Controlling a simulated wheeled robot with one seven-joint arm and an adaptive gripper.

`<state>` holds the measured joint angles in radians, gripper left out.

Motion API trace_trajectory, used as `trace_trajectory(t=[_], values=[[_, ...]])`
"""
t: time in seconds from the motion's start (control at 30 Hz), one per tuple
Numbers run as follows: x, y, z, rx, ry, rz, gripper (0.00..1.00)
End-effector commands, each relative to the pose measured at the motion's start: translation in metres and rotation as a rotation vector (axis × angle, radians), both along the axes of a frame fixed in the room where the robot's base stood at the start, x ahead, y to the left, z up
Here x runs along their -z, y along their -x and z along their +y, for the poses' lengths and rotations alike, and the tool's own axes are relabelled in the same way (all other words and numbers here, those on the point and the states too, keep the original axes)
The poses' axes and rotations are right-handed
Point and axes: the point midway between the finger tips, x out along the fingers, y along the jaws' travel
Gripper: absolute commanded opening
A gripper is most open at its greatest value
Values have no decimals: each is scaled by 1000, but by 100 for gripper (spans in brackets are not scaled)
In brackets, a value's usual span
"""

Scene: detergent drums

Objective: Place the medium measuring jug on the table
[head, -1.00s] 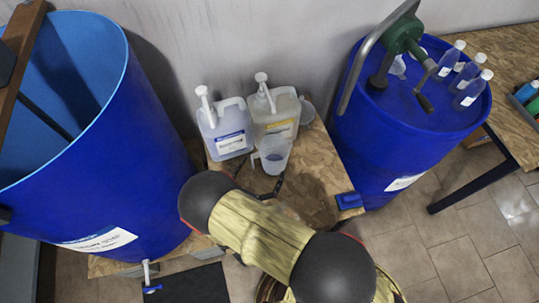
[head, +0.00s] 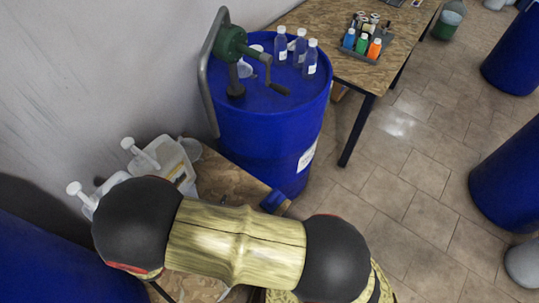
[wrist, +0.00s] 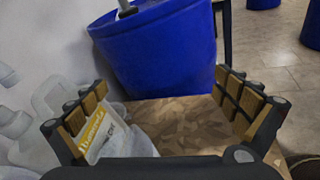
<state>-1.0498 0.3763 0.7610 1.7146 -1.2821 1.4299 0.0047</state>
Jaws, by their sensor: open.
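My gripper (wrist: 160,82) is open in the wrist view, with its padded fingers spread wide. A small wooden stand (wrist: 180,122) shows between and beyond them. A pale, cloudy shape lies low by the left finger, below a yellow-labelled canister (wrist: 92,130); I cannot tell whether it is the measuring jug. In the head view my arm hides the front of the stand, where a clear jug stood earlier. A small clear vessel (head: 191,149) shows behind the canister. The wooden table (head: 395,58) is at the upper right, past a blue drum.
The blue drum (head: 270,125) carries a green hand pump (head: 231,45) and several clear bottles. A tray (head: 366,42) of coloured bottles sits on the table, with bare wood around it. Two pump canisters (head: 168,160) stand by the wall. Tiled floor (head: 400,150) is open at the right.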

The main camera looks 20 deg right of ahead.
Motion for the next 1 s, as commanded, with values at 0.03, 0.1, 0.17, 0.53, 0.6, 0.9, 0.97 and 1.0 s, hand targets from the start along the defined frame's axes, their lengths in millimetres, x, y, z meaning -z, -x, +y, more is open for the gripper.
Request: trace_trajectory(t=[0.03,0.1,0.17,0.53,0.6,0.9,0.97,1.0], values=[[-22,-5,-25,104,-77,-1,100],[-46,-3,-57,241,-185,0,100],[-64,1,-83,355,-280,-3,100],[-155,69,-192,952,-940,-126,100],[-170,84,-202,1040,-1078,-173,100],[-231,136,-220,1284,-1666,-445,100],[-241,142,-220,1301,-1758,-497,100],[-247,145,-221,1308,-1811,-527,100]])
